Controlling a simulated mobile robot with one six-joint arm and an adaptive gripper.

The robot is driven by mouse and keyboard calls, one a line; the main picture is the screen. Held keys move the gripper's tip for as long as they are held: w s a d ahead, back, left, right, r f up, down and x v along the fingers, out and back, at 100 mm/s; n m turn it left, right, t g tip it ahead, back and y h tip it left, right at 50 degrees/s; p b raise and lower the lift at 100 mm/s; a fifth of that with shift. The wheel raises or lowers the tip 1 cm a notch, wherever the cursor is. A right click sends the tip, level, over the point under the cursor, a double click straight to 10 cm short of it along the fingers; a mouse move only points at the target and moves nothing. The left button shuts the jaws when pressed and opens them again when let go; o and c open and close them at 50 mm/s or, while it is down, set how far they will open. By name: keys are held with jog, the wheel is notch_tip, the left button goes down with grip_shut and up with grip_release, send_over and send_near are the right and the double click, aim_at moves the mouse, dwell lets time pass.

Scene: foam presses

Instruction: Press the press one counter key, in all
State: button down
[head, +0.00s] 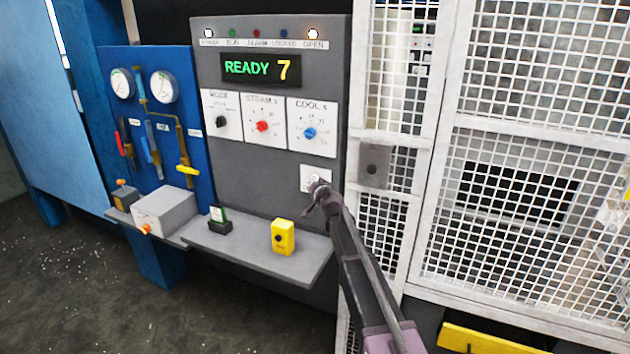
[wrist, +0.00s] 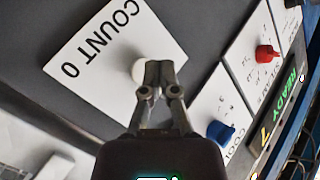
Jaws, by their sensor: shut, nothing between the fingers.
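The counter key is a round white button (wrist: 137,72) on a white plate marked COUNT 0 (wrist: 100,55) in the wrist view. In the head view the same plate (head: 308,170) sits low on the right of the grey control panel, its lower part hidden by my gripper. My gripper (head: 314,190) is shut and empty, its tips at the plate. In the wrist view the closed fingertips (wrist: 160,72) overlap the key's right edge. I cannot tell whether they touch it.
The panel display (head: 262,69) reads READY 7. Mode, steam and cool knobs (head: 310,133) sit above the plate. A shelf (head: 258,254) below carries a yellow box (head: 283,237) and a small dark-green item (head: 220,220). A white mesh gate (head: 540,90) stands at right.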

jog(key=shift+w, duration=0.25)
jog(key=shift+w+d, duration=0.1)
jog(key=shift+w, duration=0.1)
jog(key=shift+w+d, duration=0.2)
jog(key=shift+w, duration=0.2)
dwell(1.2)
jog(key=shift+s+a, duration=0.1)
jog(key=shift+s, duration=0.1)
jog(key=shift+s+a, duration=0.2)
jog(key=shift+s, duration=0.4)
jog(key=shift+s, duration=0.1)
jog(key=shift+s+a, duration=0.3)
jog(key=shift+s, duration=0.45)
jog(key=shift+s+a, duration=0.25)
jog(key=shift+s, duration=0.5)
jog(key=shift+s+a, duration=0.3)
jog(key=shift+s, duration=0.45)
